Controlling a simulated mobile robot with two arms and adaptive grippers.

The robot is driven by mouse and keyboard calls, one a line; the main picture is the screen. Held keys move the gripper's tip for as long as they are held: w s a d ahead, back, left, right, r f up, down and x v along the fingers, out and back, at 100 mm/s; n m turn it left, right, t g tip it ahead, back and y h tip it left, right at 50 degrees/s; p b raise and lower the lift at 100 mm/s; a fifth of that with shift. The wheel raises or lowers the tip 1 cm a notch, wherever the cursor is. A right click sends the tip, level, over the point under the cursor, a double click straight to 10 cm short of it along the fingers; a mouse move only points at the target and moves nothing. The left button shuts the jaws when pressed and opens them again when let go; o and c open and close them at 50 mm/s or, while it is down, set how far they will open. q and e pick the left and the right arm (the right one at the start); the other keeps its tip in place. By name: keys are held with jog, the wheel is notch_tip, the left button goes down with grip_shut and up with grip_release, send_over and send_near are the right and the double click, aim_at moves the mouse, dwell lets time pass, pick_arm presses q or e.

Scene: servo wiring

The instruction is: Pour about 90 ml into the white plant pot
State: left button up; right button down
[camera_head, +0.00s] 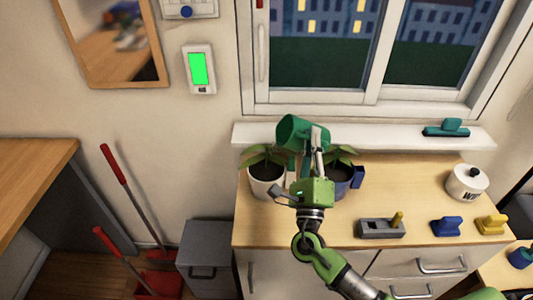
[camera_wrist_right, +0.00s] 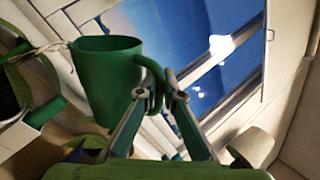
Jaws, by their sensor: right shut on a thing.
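The white plant pot (camera_head: 267,188) stands on the cabinet top against the sill, with a leafy plant in it. It shows partly at the left of the wrist view (camera_wrist_right: 14,137). A green jug (camera_head: 291,132) is held tilted above and to the right of this pot, its mouth toward the left. My right gripper (camera_wrist_right: 166,92) is shut on the handle of the jug (camera_wrist_right: 108,85). A thin pale streak runs left from the jug's rim in the wrist view, perhaps water. The jug's inside and the level in it are hidden. My left gripper is not in view.
A blue pot (camera_head: 343,187) with a plant stands right of the white pot, partly behind my gripper. A grey block tool (camera_head: 380,229), blue (camera_head: 447,226) and yellow (camera_head: 492,224) pieces and a lidded white jar (camera_head: 467,184) stand farther right. The window sill (camera_head: 375,137) runs behind.

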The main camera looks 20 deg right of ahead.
jog(key=shift+w+a+r+m+t+h, duration=0.15)
jog(key=shift+m+t+h, duration=0.25)
jog(key=shift+h, duration=0.5)
jog(key=shift+a+f+n+t+b, duration=0.2)
jog(key=shift+n+t+b, duration=0.1)
jog(key=shift+t+b, duration=0.1)
jog(key=shift+d+r+m+g+h+p, duration=0.15)
jog(key=shift+r+m+g+h+p, duration=0.25)
jog(key=shift+m, duration=0.3)
jog(key=m+g+h, duration=0.1)
jog(key=m, duration=0.1)
jog(key=d+m+h+p, duration=0.1)
jog(key=shift+r+m+g+p, duration=0.2)
jog(key=shift+m+g+p, duration=0.1)
jog(key=shift+m+g, duration=0.1)
jog(key=shift+s+d+f+m+g+h, duration=0.2)
jog(key=shift+m+g+h, duration=0.1)
jog(key=shift+m+g, duration=0.1)
jog(key=shift+d+m+g+p, duration=0.25)
jog(key=shift+m+g+p, duration=0.2)
jog(key=shift+m, duration=0.25)
jog(key=shift+d+m+g, duration=0.25)
jog(key=shift+d+m, duration=0.05)
jog(key=shift+d+f, duration=0.15)
jog(key=shift+f, duration=0.1)
jog(key=shift+m, duration=0.3)
